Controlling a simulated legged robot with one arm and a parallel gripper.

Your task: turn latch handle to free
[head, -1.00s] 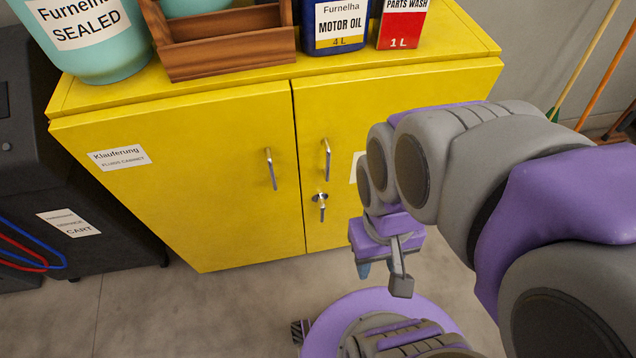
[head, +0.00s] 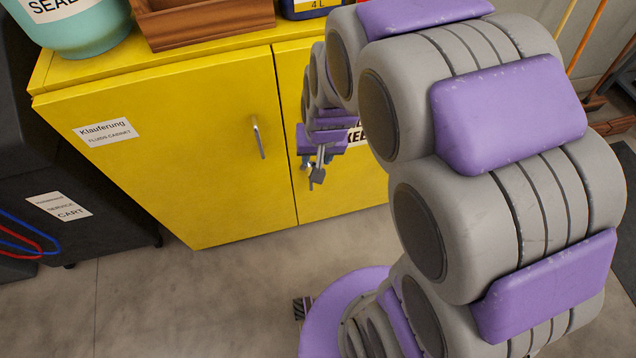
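The yellow cabinet (head: 180,150) has two closed doors. The latch on the right door, near the seam, is largely hidden by my gripper. A small metal piece beside the gripper, probably the latch handle (head: 304,164), shows at its left edge. My gripper (head: 318,168) is in front of the right door at latch height. It is small and partly covered by my arm, so I cannot tell whether it touches the latch or how far its fingers are apart.
A wooden tray (head: 205,24), a teal container (head: 75,35) and a blue motor oil can (head: 305,8) stand on the cabinet top. A dark service cart (head: 70,190) is at the left. Brooms lean at the right. The floor before the left door is clear.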

